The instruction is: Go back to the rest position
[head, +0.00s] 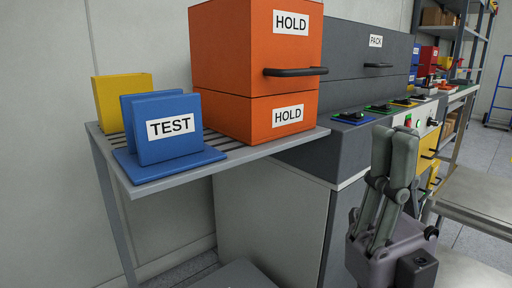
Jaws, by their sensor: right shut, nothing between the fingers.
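My right gripper (396,150) rises from the lower right of the head view. Its two grey fingers point up, lie close together and hold nothing. It stands in front of the grey cabinet and is apart from the things on the bench. My left gripper is out of view.
A blue TEST holder (172,128), a yellow holder (122,100) and orange HOLD boxes (257,55) stand on the slatted shelf (228,147) at left. A grey PACK box (362,62) stands behind. A light table (480,200) edges in at right, near my right gripper.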

